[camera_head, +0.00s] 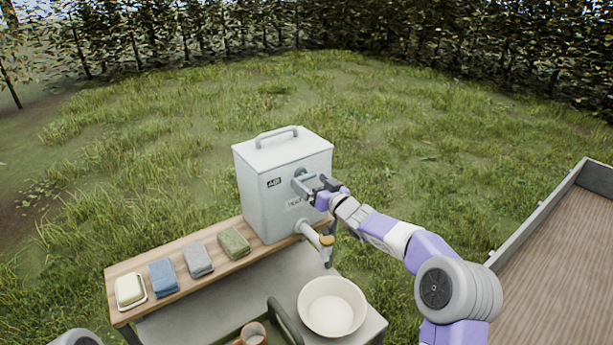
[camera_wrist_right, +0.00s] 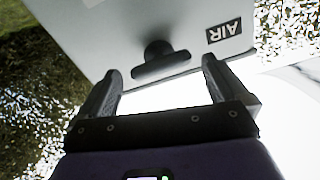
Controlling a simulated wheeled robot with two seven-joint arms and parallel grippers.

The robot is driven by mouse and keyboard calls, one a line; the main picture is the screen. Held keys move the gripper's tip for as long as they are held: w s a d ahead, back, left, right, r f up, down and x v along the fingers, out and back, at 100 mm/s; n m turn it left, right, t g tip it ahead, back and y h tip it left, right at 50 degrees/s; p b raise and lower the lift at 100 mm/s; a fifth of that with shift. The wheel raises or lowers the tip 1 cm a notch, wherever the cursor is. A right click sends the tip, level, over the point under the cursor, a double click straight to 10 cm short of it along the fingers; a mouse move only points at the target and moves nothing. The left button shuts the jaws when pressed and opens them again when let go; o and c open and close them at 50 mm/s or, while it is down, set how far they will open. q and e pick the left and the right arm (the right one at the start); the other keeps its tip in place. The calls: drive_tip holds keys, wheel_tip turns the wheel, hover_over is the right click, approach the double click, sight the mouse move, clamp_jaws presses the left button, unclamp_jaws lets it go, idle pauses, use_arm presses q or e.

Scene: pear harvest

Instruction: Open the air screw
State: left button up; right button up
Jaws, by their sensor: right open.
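The air screw, a dark knob with a wide crossbar (camera_wrist_right: 160,62), sits on the front face of a light grey metal tank (camera_head: 262,205), beside an "AIR" label (camera_wrist_right: 230,31). In the head view the screw is mostly hidden by my gripper. My right gripper (camera_head: 313,187) is at the tank's front face. In the right wrist view its two fingers (camera_wrist_right: 160,70) are open, one on each side of the crossbar and apart from it; nothing is held. My left gripper is not in view.
Below the gripper, a tap (camera_head: 318,238) sticks out from the tank over a white bowl (camera_head: 332,306). Folded cloths (camera_head: 198,260) and a soap dish (camera_head: 130,291) lie along the wooden shelf (camera_head: 180,303). A brown cup (camera_head: 253,333) stands at the front. A wooden trailer bed (camera_head: 565,260) is right.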

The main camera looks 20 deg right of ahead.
sight(303, 175)
drive_tip(key=shift+p+x, duration=0.3)
drive_tip(key=shift+x, duration=1.1)
drive_tip(key=c, duration=0.9)
drive_tip(key=shift+o, duration=0.2)
